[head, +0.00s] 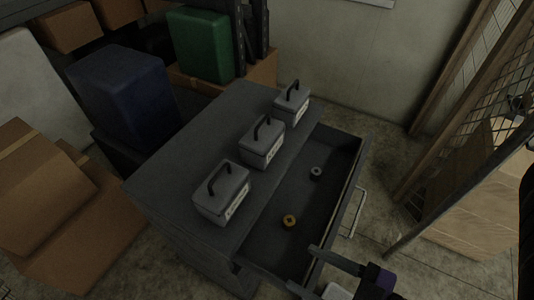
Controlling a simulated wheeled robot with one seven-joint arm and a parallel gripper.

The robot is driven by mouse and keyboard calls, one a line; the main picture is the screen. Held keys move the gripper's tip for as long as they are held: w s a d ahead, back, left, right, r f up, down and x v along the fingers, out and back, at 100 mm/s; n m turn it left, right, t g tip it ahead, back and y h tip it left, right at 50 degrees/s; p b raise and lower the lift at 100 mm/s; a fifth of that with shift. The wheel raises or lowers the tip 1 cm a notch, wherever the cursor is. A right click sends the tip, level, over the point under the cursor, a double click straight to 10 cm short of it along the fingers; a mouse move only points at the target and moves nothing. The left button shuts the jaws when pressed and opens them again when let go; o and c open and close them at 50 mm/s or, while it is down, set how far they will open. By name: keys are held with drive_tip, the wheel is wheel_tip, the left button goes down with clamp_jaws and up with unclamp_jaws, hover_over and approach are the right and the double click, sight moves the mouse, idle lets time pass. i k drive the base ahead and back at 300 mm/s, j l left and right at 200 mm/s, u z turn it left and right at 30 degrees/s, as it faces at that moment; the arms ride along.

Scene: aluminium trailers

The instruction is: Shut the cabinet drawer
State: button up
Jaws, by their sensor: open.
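The grey cabinet (165,195) stands in the middle of the head view. Its drawer (345,190) is pulled well out to the right. A gold ring-shaped item (290,221) and a grey ring-shaped item (316,173) lie inside on the drawer floor. A pale wire handle (357,212) shows on the outer side of the drawer front. My gripper (325,272) is open at the bottom, near the close end of the drawer front, and appears empty. Whether it touches the drawer cannot be told. Part of it is cut off by the frame's bottom edge.
Three grey handled boxes (222,193) stand in a row on the cabinet top. Blue (122,95) and green (202,45) bins stand behind it, with cardboard boxes (50,190) at the left. A wire mesh panel (465,130) stands at the right. Bare floor (440,272) shows between drawer and mesh.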

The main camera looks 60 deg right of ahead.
sight(275, 255)
drive_tip(key=k+l+z, duration=0.15)
drive_tip(key=k+l, duration=0.3)
drive_tip(key=k+l+z, duration=0.15)
drive_tip(key=k+l, duration=0.3)
drive_tip(key=l, duration=0.2)
